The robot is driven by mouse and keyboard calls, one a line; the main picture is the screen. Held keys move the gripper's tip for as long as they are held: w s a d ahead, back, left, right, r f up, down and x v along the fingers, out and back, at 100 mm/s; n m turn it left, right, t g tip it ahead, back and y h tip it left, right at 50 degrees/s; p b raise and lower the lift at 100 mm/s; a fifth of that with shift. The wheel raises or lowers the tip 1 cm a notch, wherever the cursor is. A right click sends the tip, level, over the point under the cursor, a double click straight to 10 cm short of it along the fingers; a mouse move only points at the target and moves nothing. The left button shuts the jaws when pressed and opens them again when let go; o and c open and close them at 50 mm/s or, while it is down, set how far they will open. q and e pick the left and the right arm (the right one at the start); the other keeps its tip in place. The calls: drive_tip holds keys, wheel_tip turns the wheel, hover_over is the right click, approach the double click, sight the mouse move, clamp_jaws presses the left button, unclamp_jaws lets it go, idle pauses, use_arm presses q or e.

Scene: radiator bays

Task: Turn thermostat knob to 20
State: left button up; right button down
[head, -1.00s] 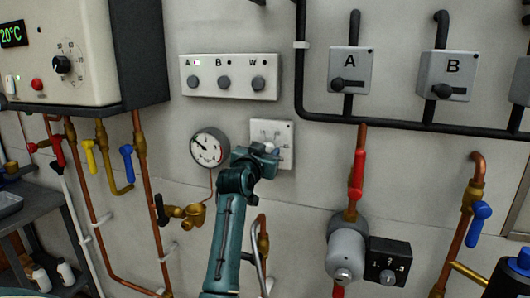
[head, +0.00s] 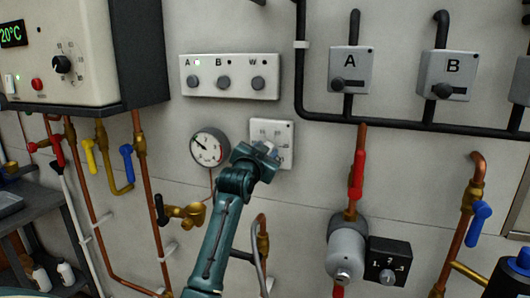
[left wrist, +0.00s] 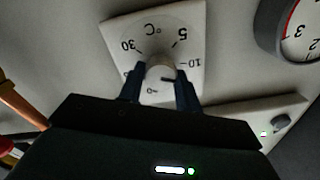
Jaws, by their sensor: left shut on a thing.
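The thermostat is a white square plate (head: 285,130) on the wall, right of the round gauge. In the left wrist view its plate (left wrist: 188,22) appears upside down, with a dial marked 5, 10, 30 and °C. My left gripper (head: 270,151) is at the plate's front and hides part of it. In the left wrist view my left gripper (left wrist: 160,90) is shut on the pale round knob (left wrist: 159,70), one dark finger on each side. A dark mark shows near the knob; which value it points at I cannot tell. My right gripper is not in view.
The round gauge (head: 210,147) is close to the left of my gripper. A white panel (head: 231,77) with several grey knobs is above. A red-handled valve (head: 357,174) and pump (head: 346,246) are to the right. Bare wall lies between.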

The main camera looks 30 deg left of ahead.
use_arm(q)
drive_tip(key=shift+f+m+h, duration=0.1)
drive_tip(key=shift+m+h, duration=0.05)
drive_tip(key=shift+m, duration=4.45)
drive_tip(key=shift+f+m+h, duration=0.1)
drive_tip(key=shift+m+h, duration=0.05)
drive_tip(key=shift+m, duration=4.45)
drive_tip(key=o, duration=1)
